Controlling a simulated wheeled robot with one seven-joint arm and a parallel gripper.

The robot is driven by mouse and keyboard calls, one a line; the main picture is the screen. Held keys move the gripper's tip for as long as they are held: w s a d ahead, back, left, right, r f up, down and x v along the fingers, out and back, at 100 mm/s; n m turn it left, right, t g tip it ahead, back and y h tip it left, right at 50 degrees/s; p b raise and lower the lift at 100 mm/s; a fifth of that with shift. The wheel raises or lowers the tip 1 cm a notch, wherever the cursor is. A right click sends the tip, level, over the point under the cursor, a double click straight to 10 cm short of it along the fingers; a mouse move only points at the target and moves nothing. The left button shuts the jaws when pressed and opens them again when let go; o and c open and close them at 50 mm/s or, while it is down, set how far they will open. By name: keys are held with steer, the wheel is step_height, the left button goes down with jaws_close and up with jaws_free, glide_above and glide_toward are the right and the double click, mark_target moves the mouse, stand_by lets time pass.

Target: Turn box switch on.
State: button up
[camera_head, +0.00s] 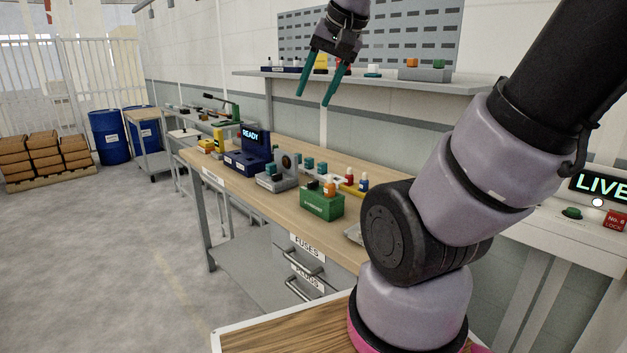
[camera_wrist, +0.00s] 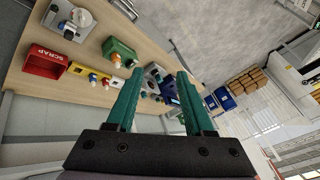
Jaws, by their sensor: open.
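A green box (camera_head: 322,206) stands on the wooden workbench, with a small dark part and an orange knob (camera_head: 329,188) on top; its front lettering is too small to read. It may be the box switch, but I cannot tell for sure, nor its setting. The green box also shows in the wrist view (camera_wrist: 118,50), left of the fingers. My gripper (camera_head: 316,101) has two green fingers, apart and empty, pointing down well above the bench. It also shows in the wrist view (camera_wrist: 160,72). It touches nothing.
A blue unit reading READY (camera_head: 250,150) and a grey device (camera_head: 277,178) stand left of the green box. Small red and blue bottles stand behind it. A shelf (camera_head: 370,82) runs along the wall. A red SCRAP bin (camera_wrist: 45,62) and a LIVE sign (camera_head: 600,186) also show.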

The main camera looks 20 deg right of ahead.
steer(key=w+d+m+g, duration=0.1)
steer(key=w+d+m, duration=0.1)
steer(key=w, duration=0.5)
steer(key=m+g+h, duration=0.2)
steer(key=m+g, duration=0.3)
steer(key=m, duration=0.2)
glide_above(314, 181)
step_height(314, 181, down, 22)
step_height(314, 181, down, 10)
steer(key=shift+w+f, duration=0.1)
jaws_close()
